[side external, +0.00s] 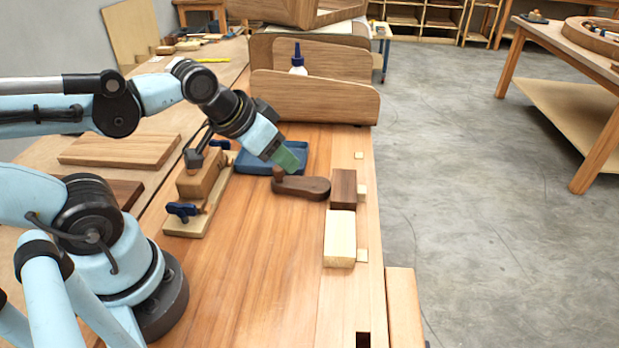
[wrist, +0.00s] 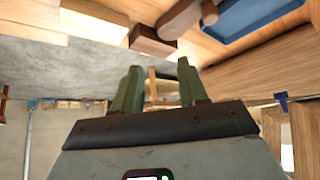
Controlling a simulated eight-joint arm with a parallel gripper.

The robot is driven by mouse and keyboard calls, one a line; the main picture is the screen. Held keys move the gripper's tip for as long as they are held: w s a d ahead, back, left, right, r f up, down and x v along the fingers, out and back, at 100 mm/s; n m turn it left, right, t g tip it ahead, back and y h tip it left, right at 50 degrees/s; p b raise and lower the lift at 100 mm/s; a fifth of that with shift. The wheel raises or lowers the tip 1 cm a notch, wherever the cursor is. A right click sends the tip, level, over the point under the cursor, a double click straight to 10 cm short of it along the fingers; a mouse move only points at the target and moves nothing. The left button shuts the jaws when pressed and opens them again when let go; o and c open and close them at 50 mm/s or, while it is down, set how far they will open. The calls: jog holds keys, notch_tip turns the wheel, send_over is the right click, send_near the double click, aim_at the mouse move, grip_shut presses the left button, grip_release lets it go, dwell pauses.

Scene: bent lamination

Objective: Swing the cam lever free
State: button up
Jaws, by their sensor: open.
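The cam lever (side external: 302,187) is a dark brown wooden bar lying on the bench, with an upright round knob (side external: 278,174) at its left end. Its right end meets a dark wooden block (side external: 343,188). My gripper (side external: 288,163), with green fingers, is tilted just above and behind the knob. In the wrist view my gripper (wrist: 160,75) is open with nothing between its fingers. There the lever (wrist: 180,20) and knob (wrist: 209,13) show at the top, beyond the fingertips. Whether a finger touches the knob cannot be told.
A blue tray (side external: 247,168) lies behind the lever. A pale block (side external: 339,240) sits in front of the dark block. A clamp fixture with a wooden block (side external: 202,176) stands to the left. Curved wooden panels (side external: 315,98) and a glue bottle (side external: 298,64) stand behind. The front bench is clear.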

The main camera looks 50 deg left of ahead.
jog(key=shift+o, duration=1)
jog(key=shift+w+a, duration=0.1)
jog(key=r+m+g, duration=0.1)
jog(key=g, duration=0.6)
send_over(278, 167)
notch_tip(278, 167, down, 12)
jog(key=shift+f, duration=0.1)
grip_shut()
